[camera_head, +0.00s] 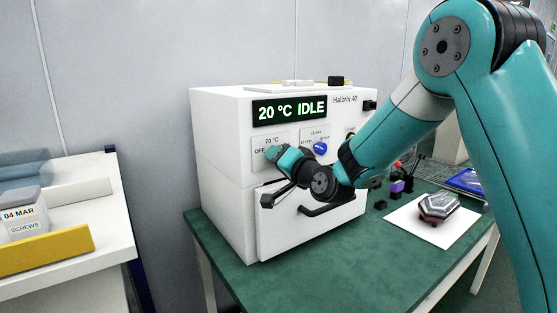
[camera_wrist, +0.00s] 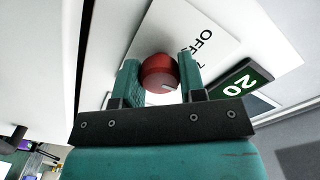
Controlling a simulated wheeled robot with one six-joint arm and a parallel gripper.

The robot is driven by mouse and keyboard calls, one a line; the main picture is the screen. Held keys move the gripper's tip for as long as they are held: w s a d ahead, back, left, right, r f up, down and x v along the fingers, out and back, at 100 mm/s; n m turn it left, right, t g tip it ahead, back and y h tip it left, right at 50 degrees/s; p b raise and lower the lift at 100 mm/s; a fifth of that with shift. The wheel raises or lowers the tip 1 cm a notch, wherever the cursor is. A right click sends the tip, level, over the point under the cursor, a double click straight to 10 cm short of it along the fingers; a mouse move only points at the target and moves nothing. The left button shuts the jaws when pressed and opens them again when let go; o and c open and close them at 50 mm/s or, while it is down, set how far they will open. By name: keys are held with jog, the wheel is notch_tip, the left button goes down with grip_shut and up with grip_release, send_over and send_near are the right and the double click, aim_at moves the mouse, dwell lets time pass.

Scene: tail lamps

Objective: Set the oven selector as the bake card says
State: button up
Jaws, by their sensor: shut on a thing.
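The white oven (camera_head: 222,170) stands on a green-topped table, with its display (camera_head: 290,109) reading "20 °C IDLE". My gripper (camera_head: 275,154) is at the left dial plate on the oven front, marked "OFF" and "70 °C". In the wrist view my gripper (camera_wrist: 160,78) is shut on a red round knob (camera_wrist: 159,72), one finger on each side. A pale mark shows on the knob's face. The "OFF" label (camera_wrist: 204,40) is beside it. A blue knob (camera_head: 320,148) sits to the right, with minute labels around it. I cannot make out a bake card.
A dark handle (camera_head: 325,207) sticks out from the oven's lower front. A tail lamp (camera_head: 438,206) lies on a white sheet (camera_head: 408,219) on the green table (camera_head: 290,278).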

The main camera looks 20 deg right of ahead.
jog(key=o, duration=0.9)
jog(key=b+v, duration=0.7)
jog(key=v, duration=1)
jog(key=shift+s+b, duration=0.25)
jog(key=shift+b, duration=0.05)
